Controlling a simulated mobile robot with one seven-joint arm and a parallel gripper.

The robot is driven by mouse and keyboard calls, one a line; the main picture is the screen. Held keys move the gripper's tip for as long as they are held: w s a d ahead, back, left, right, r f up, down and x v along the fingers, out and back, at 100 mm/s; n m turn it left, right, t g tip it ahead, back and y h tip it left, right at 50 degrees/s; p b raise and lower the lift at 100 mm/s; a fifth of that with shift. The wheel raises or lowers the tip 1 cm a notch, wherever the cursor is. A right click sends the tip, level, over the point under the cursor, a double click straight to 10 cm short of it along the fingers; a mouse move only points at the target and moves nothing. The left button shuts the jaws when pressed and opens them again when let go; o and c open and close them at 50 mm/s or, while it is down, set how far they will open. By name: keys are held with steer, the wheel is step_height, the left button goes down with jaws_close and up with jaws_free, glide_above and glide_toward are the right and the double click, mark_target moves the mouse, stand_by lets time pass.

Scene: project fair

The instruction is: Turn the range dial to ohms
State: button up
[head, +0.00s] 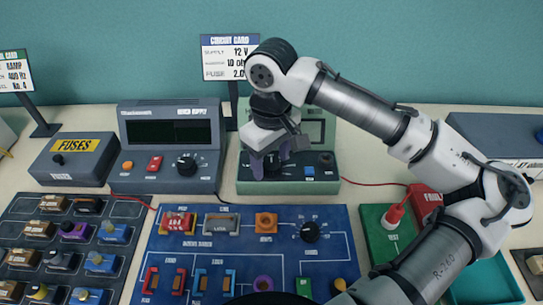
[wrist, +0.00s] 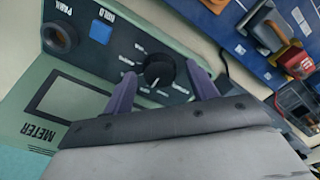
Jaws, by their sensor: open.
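The green meter (head: 245,185) stands at the back of the bench, its screen partly hidden by my arm in the head view. Its black range dial (wrist: 159,70) shows in the wrist view with white markings around it, too small to read surely. The dial carries a white pointer line. My gripper (head: 270,165) is in front of the meter panel; in the wrist view its two purple fingers (wrist: 162,88) are apart, one on each side of the dial. I cannot tell whether either finger touches it.
A grey bench supply (head: 150,170) stands left of the meter.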

steer(key=c, duration=1)
steer(key=shift+n, duration=0.3)
steer(key=shift+r+n+p, duration=0.1)
steer(key=shift+n+p, duration=0.5)
steer(key=shift+n, duration=0.2)
steer(key=shift+n+p, duration=0.8)
steer(key=shift+n, duration=1.5)
steer(key=o, duration=1)
